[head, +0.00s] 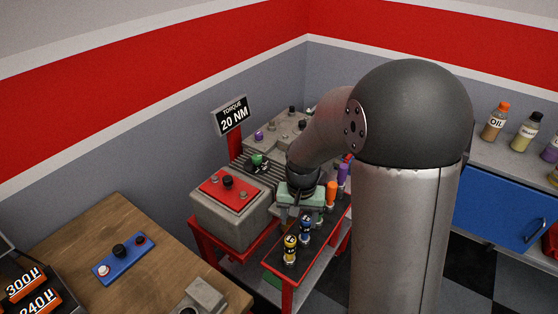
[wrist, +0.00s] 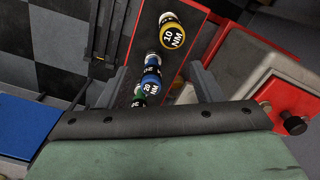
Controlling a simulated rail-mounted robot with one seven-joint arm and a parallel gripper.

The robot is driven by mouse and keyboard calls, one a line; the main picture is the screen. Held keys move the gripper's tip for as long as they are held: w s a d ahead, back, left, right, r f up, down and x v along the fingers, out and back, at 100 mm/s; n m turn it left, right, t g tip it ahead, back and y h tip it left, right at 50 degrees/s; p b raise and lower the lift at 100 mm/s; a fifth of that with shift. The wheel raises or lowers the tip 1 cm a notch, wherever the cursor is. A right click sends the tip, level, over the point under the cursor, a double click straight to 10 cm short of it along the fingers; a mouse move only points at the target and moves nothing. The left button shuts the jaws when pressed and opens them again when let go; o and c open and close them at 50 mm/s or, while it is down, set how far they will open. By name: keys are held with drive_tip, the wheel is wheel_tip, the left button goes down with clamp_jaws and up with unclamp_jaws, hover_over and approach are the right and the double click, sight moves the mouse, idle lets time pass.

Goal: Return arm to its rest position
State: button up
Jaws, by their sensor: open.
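My arm reaches over the red-framed stand in the head view. My gripper (head: 301,217) points down above its dark tool strip, and its green body shows under the dark wrist. In the wrist view my gripper (wrist: 153,78) has its two dark fingers spread apart. The blue 20 NM driver (wrist: 151,73) and a green-banded driver (wrist: 139,98) appear between the fingers, with no visible grip on either. The yellow 10 NM driver (wrist: 172,34) stands beyond them. In the head view the yellow driver (head: 290,249) and blue driver (head: 306,229) stand upright near the gripper.
An orange driver (head: 331,192) and a purple driver (head: 343,174) stand farther along the strip. A grey block with a red top (head: 228,190) and a torque sign (head: 232,114) stand left of the gripper. A wooden table (head: 150,270) is at lower left; a blue cabinet (head: 505,208) is at right.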

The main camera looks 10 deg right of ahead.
drive_tip(key=shift+r, duration=0.1)
drive_tip(key=s+r+n+b, duration=0.1)
drive_tip(key=s+r, duration=0.3)
drive_tip(key=s, duration=0.5)
drive_tip(key=s+r+n+t, duration=0.1)
drive_tip(key=s+r, duration=0.3)
drive_tip(key=s, duration=0.6)
drive_tip(key=shift+n+b, duration=0.4)
drive_tip(key=shift+n, duration=0.4)
